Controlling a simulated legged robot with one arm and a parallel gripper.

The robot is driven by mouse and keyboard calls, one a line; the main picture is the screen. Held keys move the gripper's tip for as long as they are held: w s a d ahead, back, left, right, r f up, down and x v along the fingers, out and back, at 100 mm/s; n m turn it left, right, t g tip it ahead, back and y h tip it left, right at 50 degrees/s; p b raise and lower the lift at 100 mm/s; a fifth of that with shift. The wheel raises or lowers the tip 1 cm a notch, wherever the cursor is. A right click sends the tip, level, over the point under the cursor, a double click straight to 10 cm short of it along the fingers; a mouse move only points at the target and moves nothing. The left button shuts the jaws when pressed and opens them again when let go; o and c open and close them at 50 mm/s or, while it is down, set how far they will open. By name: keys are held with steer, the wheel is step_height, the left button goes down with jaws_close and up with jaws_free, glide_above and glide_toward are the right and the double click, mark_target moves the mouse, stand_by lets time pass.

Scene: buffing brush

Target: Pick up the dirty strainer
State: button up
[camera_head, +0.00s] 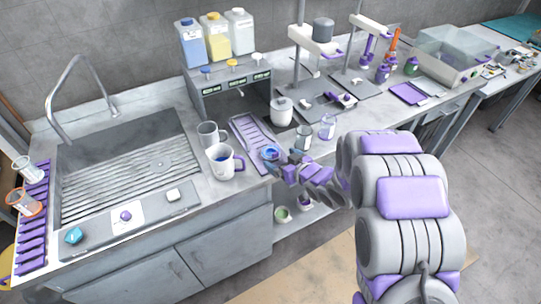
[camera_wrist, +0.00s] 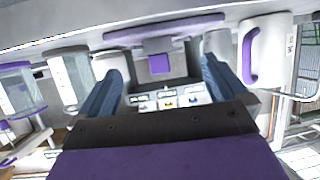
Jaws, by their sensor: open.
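My gripper (camera_head: 285,167) is low over the counter's front edge, right beside this item. In the wrist view my gripper (camera_wrist: 162,85) is open, its two blue-grey fingers apart. A grey and purple piece (camera_wrist: 165,28) shows ahead between and above the fingers. I cannot tell whether anything is touching.
Glass beakers (camera_head: 327,127) stand to the right. The dispenser (camera_head: 232,85) with bottles is behind. The sink (camera_head: 130,165) is at left.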

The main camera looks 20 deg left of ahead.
mark_target(277, 156)
steer(key=shift+w+a+f+b, duration=0.35)
steer(key=b+x, duration=0.1)
steer(key=x, duration=0.3)
steer(key=shift+a+f, duration=0.1)
steer(key=shift+a, duration=0.1)
steer(key=shift+d, duration=0.25)
steer(key=c, duration=0.4)
steer(key=shift+a, duration=0.15)
steer(key=c, duration=0.7)
